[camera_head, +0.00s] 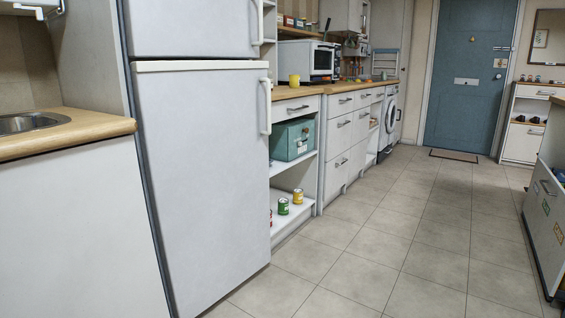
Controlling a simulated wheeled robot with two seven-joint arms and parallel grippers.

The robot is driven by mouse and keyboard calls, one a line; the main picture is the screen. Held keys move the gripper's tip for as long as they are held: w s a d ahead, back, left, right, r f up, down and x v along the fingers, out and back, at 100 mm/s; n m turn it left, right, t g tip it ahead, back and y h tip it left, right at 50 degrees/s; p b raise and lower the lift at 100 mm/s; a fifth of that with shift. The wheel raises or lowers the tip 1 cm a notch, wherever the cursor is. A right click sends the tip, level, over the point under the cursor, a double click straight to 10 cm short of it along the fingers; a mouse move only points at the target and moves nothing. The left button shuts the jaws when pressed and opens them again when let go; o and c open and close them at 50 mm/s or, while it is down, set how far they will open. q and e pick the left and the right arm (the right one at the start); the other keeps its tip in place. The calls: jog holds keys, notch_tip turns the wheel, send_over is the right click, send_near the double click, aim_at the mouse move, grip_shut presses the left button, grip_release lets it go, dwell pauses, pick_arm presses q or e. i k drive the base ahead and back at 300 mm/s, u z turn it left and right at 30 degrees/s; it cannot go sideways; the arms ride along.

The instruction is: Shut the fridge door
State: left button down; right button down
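The fridge (200,180) stands left of centre, white, with a large lower door and an upper door (190,25) cut off by the top edge. A vertical handle (265,105) is on the right side of the lower door, and another handle (257,22) is on the upper door. Both doors look shut or nearly so; I cannot tell whether the lower one sits fully flush. The fridge interior is not visible.
A counter with a sink (30,122) is at the left. Right of the fridge are open shelves with a green box (292,140) and cans (283,206), then drawers (340,140). A white unit (548,225) stands at the right edge. The tiled floor (400,240) between is clear.

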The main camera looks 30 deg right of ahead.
aim_at(205, 126)
jog(key=z, duration=0.65)
jog(key=i, duration=0.9)
jog(key=z, duration=0.45)
jog(key=i, duration=1)
jog(key=u, duration=0.85)
jog(key=i, duration=0.5)
jog(key=u, duration=0.45)
